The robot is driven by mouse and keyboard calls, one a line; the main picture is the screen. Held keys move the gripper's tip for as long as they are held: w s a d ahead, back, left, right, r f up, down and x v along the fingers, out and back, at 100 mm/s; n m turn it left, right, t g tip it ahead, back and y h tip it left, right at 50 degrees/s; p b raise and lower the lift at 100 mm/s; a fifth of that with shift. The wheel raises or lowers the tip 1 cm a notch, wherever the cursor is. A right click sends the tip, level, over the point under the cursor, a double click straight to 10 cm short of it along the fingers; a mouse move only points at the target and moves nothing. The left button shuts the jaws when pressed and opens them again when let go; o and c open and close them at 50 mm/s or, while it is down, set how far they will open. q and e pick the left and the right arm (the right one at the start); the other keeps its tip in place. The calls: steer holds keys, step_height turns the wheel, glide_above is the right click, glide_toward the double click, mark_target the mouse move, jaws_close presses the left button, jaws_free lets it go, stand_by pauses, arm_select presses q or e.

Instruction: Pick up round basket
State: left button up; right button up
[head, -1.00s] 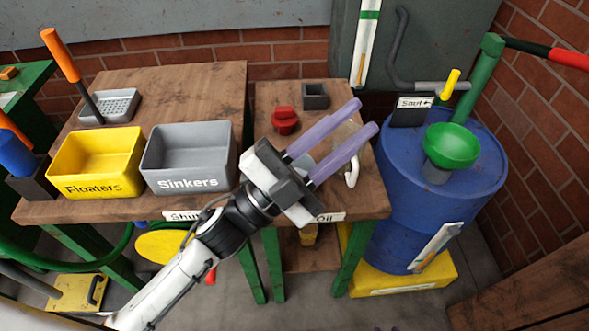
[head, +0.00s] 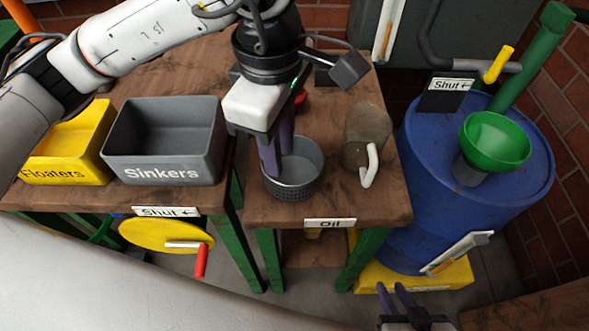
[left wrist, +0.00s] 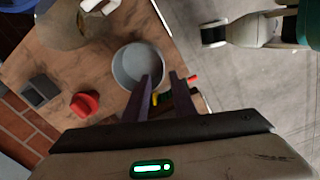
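The round basket (head: 293,185) is a grey cup with a perforated lower wall, upright on the small table near its front edge. It also shows in the left wrist view (left wrist: 125,68), looking empty. My left gripper (head: 277,165) points down at the basket's left side. In the left wrist view, its two purple fingers (left wrist: 160,80) are apart, one over the basket's opening and one outside, with the rim between them. Whether they touch the wall is unclear. My right gripper (head: 395,289) is at the bottom edge of the head view, fingers apart and empty.
A brown jug with a white handle (head: 367,138) stands right of the basket. The grey Sinkers bin (head: 165,170) and yellow Floaters bin (head: 68,168) are to the left. A red knob (left wrist: 84,103) is behind. A blue barrel (head: 420,150) with green funnel stands right.

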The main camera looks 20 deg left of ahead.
mark_target(282, 183)
arm_select(q)
step_height(282, 183, down, 9)
steer(key=shift+s+d, duration=0.1)
steer(key=shift+d, duration=0.05)
jaws_close()
stand_by(0.4)
